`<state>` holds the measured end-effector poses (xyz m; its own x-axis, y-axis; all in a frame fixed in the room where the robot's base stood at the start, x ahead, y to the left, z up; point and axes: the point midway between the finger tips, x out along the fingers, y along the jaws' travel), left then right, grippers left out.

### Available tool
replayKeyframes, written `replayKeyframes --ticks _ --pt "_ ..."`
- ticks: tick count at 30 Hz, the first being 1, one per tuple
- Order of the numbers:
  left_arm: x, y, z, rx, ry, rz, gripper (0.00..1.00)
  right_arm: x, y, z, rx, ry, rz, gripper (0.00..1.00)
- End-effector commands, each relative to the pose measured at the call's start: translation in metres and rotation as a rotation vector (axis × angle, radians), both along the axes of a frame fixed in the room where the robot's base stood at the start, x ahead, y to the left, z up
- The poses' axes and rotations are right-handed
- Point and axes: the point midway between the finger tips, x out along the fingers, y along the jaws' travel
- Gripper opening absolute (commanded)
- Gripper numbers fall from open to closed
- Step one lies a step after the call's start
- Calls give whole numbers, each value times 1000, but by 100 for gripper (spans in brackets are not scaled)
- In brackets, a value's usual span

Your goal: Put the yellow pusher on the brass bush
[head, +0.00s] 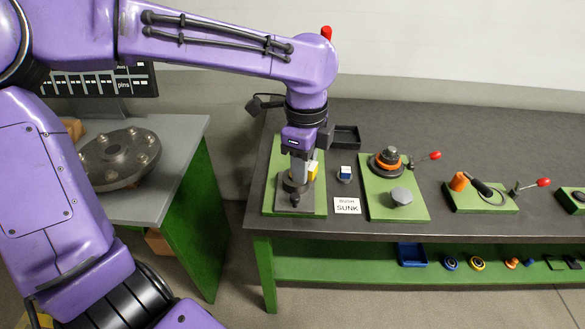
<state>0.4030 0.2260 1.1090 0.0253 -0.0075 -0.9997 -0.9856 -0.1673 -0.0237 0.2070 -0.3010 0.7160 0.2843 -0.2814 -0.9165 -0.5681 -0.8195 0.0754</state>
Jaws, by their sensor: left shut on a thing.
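My left gripper (301,172) points straight down over the dark round fixture (290,200) on the leftmost green plate (317,208). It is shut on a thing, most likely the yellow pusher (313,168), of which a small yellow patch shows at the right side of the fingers. The fingers and wrist hide most of it. I cannot make out the brass bush; the gripper and fixture cover that spot. I cannot tell whether the pusher touches anything below. My right gripper is out of view.
A small blue-and-white block (345,173) and a "SUNK" card (347,206) stand close right of the plate. A dark tray (346,137) lies behind. Further right are green plates with an orange-ringed fixture (388,162) and red-knobbed levers (543,183). The shelf below holds small parts.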

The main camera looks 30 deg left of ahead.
Motion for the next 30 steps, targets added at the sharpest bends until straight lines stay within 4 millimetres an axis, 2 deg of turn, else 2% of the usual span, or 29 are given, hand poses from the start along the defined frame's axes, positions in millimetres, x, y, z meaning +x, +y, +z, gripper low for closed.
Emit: replayKeyframes --ticks 3,10,12,15,22,27,30 --pt "20 18 -19 8 5 -12 0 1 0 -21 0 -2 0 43" --pt "68 68 -41 -2 12 -11 0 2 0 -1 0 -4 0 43" --pt "77 78 -60 -1 13 -13 0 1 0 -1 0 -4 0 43" --pt "89 89 -79 1 10 -13 0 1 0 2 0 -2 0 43" --pt "101 103 -101 2 8 -13 0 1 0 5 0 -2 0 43" --pt "101 102 -129 3 7 -15 0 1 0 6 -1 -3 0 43" --pt "102 102 -130 2 3 -15 0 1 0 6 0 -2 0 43"
